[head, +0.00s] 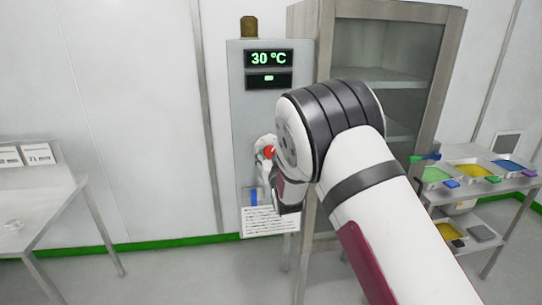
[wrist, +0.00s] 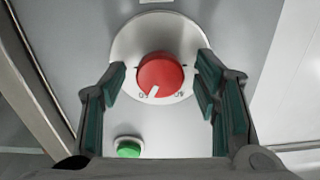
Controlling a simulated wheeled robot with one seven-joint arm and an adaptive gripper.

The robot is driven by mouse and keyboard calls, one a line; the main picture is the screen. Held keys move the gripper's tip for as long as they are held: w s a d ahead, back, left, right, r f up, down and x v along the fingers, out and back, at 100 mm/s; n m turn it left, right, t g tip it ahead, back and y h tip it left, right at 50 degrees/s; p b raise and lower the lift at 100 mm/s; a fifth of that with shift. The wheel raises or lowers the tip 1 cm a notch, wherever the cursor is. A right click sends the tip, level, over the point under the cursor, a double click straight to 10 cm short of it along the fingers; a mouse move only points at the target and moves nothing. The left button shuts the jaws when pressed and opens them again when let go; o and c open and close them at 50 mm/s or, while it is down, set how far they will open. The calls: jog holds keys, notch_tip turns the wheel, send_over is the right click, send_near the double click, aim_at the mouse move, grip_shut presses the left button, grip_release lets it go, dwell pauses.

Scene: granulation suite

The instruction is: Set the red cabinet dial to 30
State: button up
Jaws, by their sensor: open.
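The red dial (wrist: 160,73) sits on a round silver plate (wrist: 128,47) in the wrist view. Its white pointer mark is toward the lower left, near a scale figure too small to read surely. In the head view the dial (head: 268,152) is partly hidden by my arm, on the grey cabinet (head: 238,110). The cabinet's display (head: 268,58) reads 30 °C. My gripper (wrist: 162,75) is open, with one finger on each side of the dial and visible gaps between; its depth relative to the dial cannot be told.
A green button (wrist: 128,148) is below the dial. A paper sheet (head: 262,222) hangs on the cabinet's lower front. A tall glass-door cupboard (head: 425,60) stands right of it, and a trolley with coloured trays (head: 475,172) farther right. A metal table (head: 35,205) is at left.

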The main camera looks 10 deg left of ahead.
jog(key=c, duration=1.1)
jog(key=shift+c, duration=0.2)
